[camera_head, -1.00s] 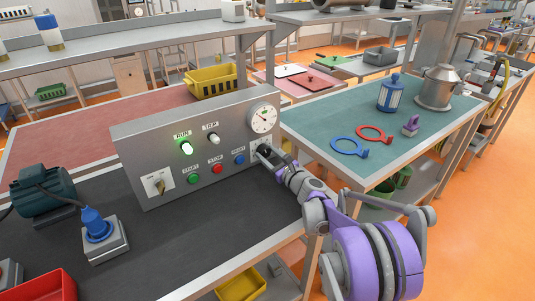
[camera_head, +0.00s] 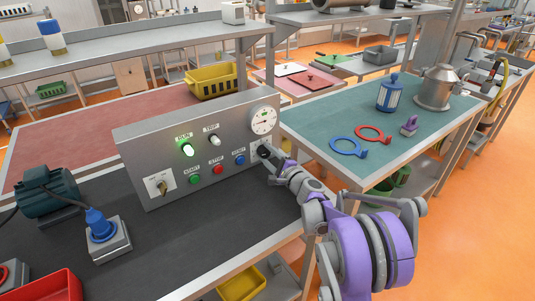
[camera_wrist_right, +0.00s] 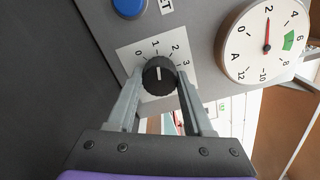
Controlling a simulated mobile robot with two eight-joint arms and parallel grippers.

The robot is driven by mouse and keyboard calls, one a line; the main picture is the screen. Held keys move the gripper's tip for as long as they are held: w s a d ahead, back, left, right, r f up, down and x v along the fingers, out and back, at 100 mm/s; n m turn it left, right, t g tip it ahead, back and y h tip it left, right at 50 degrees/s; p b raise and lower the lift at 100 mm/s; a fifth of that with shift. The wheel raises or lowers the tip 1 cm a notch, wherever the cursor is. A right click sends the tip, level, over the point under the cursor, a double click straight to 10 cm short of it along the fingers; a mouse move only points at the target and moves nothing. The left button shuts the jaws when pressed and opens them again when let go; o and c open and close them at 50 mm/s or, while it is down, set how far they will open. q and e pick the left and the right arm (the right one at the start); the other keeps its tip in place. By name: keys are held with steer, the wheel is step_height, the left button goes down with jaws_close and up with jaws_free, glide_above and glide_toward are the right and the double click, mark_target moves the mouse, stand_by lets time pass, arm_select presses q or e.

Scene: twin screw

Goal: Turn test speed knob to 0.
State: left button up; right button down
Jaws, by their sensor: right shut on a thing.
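The black test speed knob (camera_wrist_right: 159,75) sits on a white plate marked 0 to 3 in the right wrist view. Its white line stands nearly upright there and seems to point close to 1. My right gripper (camera_wrist_right: 161,80) has a finger on either side of the knob and is shut on it. In the head view my right gripper (camera_head: 266,155) is at the right end of the grey control panel (camera_head: 160,135) and hides most of the knob. My left gripper is not in view.
The gauge (camera_wrist_right: 268,42) beside the knob has its red needle near 2. The RUN lamp (camera_head: 188,150) glows green. A blue button (camera_head: 239,159) is close to the gripper. A selector switch (camera_head: 161,187) is at the panel's left end.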

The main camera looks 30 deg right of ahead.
steer(key=n+p, duration=0.1)
steer(key=n, duration=0.3)
steer(key=shift+n, duration=0.3)
steer(key=shift+n+p, duration=0.65)
steer(key=shift+n, duration=1.25)
steer(key=shift+c, duration=1.5)
jaws_free()
steer(key=s, duration=0.7)
steer(key=s+b, duration=0.1)
steer(key=s, duration=0.3)
steer(key=shift+d, duration=0.4)
